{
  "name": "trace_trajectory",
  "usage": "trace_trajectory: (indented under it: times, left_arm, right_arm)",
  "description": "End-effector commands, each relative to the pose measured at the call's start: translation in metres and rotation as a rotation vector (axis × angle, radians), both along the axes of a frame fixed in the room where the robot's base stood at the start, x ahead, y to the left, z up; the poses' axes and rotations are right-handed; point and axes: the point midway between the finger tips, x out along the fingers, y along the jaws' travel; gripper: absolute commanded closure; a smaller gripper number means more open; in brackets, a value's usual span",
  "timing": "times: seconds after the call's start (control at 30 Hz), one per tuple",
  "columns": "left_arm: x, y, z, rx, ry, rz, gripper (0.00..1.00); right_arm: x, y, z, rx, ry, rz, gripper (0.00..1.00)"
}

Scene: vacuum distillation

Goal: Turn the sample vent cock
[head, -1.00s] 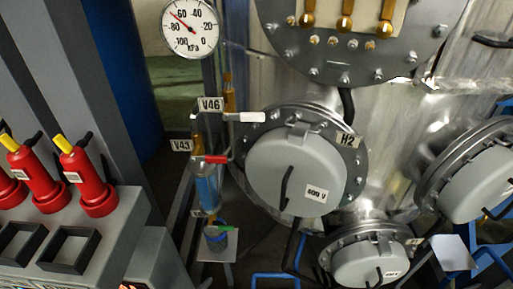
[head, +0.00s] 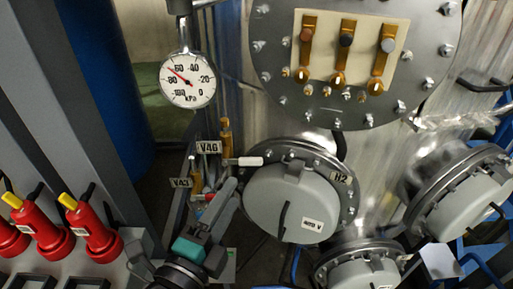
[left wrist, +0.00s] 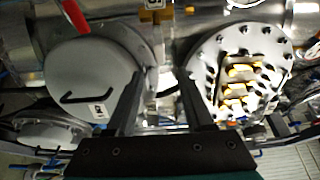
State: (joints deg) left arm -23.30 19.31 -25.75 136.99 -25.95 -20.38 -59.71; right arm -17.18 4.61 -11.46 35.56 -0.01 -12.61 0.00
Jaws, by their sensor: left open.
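Two lever cocks stand left of the vessel. The one tagged V46 (head: 208,147) has a white lever (head: 243,161) lying level to the right. The one tagged V43 (head: 181,183) stands lower and is mostly hidden behind my left gripper. My left gripper (head: 221,188) is open and empty, pointing up in front of V43, below the white lever. In the left wrist view its two fingers (left wrist: 162,78) are apart with nothing between them. A red lever (left wrist: 75,15) shows there at the top left, outside the fingers. My right gripper is not in view.
The round grey cover tagged H2 (head: 285,202) is close to the right of my left gripper. A kPa gauge (head: 187,80) hangs above the cocks. Red extinguisher-like bottles (head: 95,235) stand on a grey unit at the left. A flange with brass terminals (head: 340,80) is above.

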Motion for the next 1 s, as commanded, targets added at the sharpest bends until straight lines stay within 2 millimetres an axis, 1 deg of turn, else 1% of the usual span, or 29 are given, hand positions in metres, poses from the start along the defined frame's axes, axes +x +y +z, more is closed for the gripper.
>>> trace_trajectory:
  times: [0.07,0.7,0.83,1.0]
  left_arm:
    - [0.011,-0.005,0.003,-0.001,-0.003,0.0,0.47]
    - [0.105,-0.044,0.002,-0.002,0.0,0.0,0.47]
    - [0.117,-0.049,0.001,-0.003,0.0,-0.001,0.47]
    - [0.125,-0.052,0.0,-0.002,0.002,-0.001,0.47]
  right_arm:
    - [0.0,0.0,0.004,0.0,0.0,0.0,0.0]
    - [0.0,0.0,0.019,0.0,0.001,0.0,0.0]
    - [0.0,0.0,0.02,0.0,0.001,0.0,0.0]
    - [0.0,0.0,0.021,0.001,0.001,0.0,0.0]
